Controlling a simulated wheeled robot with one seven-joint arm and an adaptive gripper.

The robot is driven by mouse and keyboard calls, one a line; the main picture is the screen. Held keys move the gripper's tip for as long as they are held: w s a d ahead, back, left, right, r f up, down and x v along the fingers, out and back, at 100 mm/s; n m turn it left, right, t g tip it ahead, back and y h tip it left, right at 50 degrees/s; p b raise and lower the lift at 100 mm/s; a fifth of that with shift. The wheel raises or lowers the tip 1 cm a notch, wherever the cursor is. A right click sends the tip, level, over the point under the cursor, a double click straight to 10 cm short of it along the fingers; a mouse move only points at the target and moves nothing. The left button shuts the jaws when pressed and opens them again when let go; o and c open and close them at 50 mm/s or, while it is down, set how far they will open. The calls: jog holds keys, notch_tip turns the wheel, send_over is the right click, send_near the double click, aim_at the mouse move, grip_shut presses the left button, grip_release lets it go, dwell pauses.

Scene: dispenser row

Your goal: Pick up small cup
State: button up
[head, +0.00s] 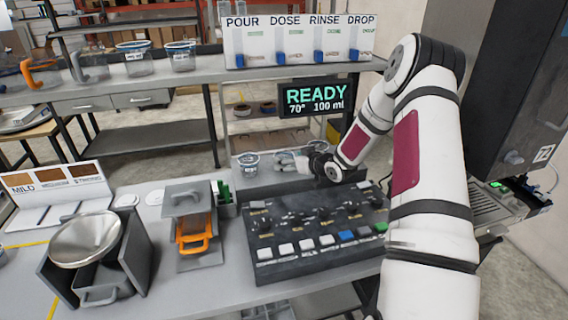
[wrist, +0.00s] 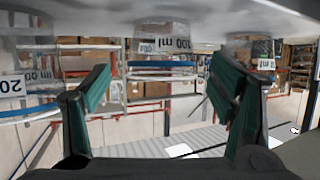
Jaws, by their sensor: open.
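In the head view, a small clear cup (head: 248,163) with a pale rim and a label stands on the ledge below the READY screen. I cannot tell whether both views show the same cup.
Blue-rimmed cups (head: 180,55) and an orange-handled jug (head: 40,72) stand on the back shelf. A button panel (head: 318,228) lies in front of the ledge. The READY screen (head: 314,97) hangs above.

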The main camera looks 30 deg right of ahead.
aim_at(284, 157)
jog(key=shift+x, duration=1.95)
jog(key=shift+s, duration=0.1)
jog(key=c, duration=1)
jog(key=shift+c, duration=0.2)
jog(key=shift+r, duration=0.1)
